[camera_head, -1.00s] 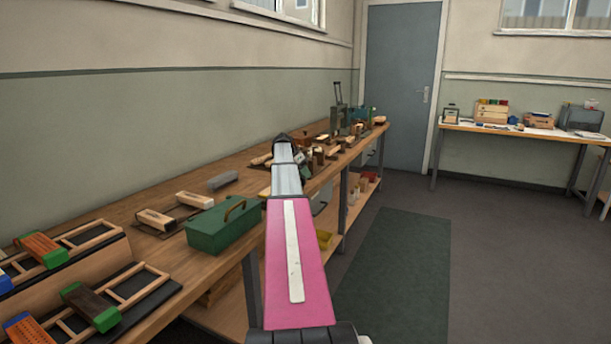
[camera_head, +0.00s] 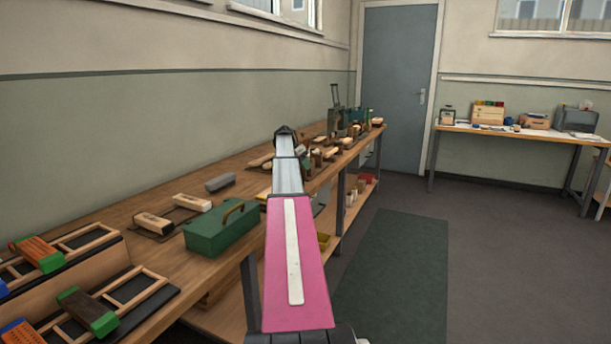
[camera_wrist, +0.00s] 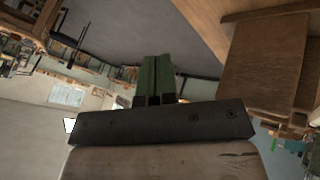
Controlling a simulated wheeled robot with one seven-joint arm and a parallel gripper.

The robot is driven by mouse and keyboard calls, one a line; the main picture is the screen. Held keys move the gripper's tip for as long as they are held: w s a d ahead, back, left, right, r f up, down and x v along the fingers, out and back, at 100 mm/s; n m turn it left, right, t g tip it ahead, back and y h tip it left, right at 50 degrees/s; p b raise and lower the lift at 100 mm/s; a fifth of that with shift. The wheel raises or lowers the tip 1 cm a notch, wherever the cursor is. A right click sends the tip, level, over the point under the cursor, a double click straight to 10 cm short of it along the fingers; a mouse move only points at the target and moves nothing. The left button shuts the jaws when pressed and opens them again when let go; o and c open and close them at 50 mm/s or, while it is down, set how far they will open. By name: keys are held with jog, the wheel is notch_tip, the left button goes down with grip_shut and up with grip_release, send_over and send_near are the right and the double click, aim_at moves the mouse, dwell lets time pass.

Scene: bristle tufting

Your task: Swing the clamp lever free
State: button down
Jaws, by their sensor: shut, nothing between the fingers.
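My gripper (camera_wrist: 159,78) shows in the wrist view as two green fingers pressed together in front of a dark crossbar with screws. Nothing shows between them. In the head view my arm reaches forward along the bench and its far end hides the gripper. A green device with a tall upright handle (camera_head: 336,96) stands toward the far end of the bench. I cannot tell whether that handle is the clamp lever. No clamp lever can be clearly made out in either view, and no contact with one is visible.
The long wooden bench (camera_head: 115,210) runs along the left wall. A green toolbox (camera_head: 215,236), wooden blocks (camera_head: 192,202) and brush racks (camera_head: 88,240) stand on it. Small wooden pieces crowd its far part. The floor around the green mat (camera_head: 393,275) is clear.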

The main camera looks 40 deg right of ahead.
jog(key=w+d+r, duration=0.1)
jog(key=w+r, duration=0.2)
jog(key=r, duration=0.2)
jog(key=shift+w+d, duration=0.2)
jog(key=shift+d, duration=0.05)
